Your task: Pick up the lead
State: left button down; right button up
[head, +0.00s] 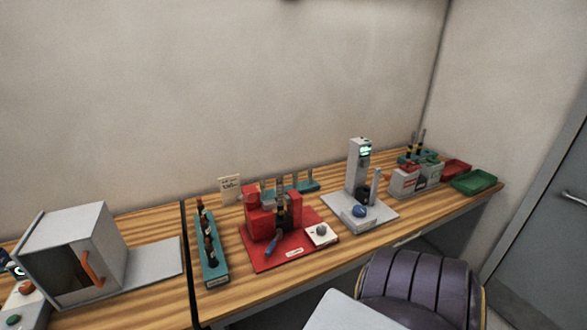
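I cannot pick out the lead with certainty at this size. Thin upright black and yellow pieces (418,141) stand in a teal holder at the far right of the bench. Dark brown bushing-like parts (208,240) stand in a long teal rack (213,271) left of centre. A red fixture (261,216) on a red base plate (262,262) holds an upright dark part with a yellow band, and a blue handle (271,246) is at its front. Neither of my grippers shows in the head view.
A grey box with an orange handle (93,268) stands at left. A grey tester with a green display (360,165) is right of centre. White and red boxes (403,182) and a green tray (474,181) are at far right. A dark padded chair (420,285) stands in front.

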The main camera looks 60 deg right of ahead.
aim_at(280, 196)
jog(key=i+j+z, duration=0.25)
jog(key=z, duration=0.15)
jog(key=i+j+z, duration=0.2)
jog(key=j+z, duration=0.15)
jog(key=i+j+z, duration=0.15)
jog(key=j+z, duration=0.25)
